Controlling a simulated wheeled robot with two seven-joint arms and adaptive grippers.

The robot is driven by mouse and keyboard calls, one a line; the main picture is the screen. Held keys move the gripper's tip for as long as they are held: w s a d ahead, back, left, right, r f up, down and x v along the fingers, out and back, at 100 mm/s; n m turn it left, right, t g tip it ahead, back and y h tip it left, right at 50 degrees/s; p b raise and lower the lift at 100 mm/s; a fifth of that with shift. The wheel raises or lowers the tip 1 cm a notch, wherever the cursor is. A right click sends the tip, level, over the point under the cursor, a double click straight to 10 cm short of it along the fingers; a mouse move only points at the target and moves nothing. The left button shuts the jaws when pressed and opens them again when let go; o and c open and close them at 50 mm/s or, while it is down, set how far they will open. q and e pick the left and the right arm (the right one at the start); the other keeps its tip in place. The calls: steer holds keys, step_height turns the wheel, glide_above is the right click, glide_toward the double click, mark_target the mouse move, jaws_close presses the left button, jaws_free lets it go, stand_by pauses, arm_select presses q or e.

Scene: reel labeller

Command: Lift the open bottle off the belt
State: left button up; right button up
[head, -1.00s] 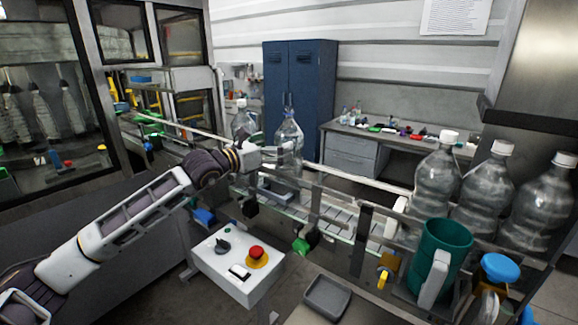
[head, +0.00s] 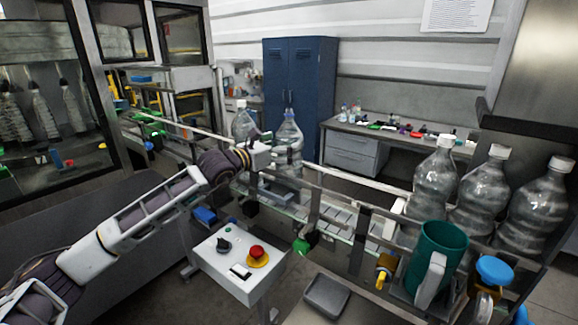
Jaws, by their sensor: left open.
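The open bottle (head: 289,133) is clear, has no cap and stands upright on the conveyor belt (head: 335,217) near the middle of the view. My left arm comes in from the left, and my left gripper (head: 274,153) is at the bottle's body, overlapping its left side. The gripper is open; its fingers are small and partly hidden, so I cannot tell whether they touch the bottle. A capped clear bottle (head: 242,123) stands on the belt just behind and left of the gripper. My right gripper is not in view.
Several large capped bottles (head: 433,180) stand at the belt's right end. A green mug (head: 437,250) is in front of them. A white control box (head: 238,265) with a red button stands before the belt. Guard rails (head: 360,185) run along the belt.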

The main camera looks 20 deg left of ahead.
arm_select(q)
steer(key=shift+p+x, duration=0.45)
steer(key=shift+x, duration=0.6)
steer(key=shift+w+d, duration=0.2)
steer(key=shift+w, duration=0.1)
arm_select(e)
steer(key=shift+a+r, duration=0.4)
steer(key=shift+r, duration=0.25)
arm_select(q)
steer(key=c, duration=2)
steer(key=shift+r, duration=0.3)
steer(key=shift+c, duration=0.5)
steer(key=shift+a, duration=0.1)
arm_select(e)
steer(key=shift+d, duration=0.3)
arm_select(q)
steer(key=shift+r, duration=0.1)
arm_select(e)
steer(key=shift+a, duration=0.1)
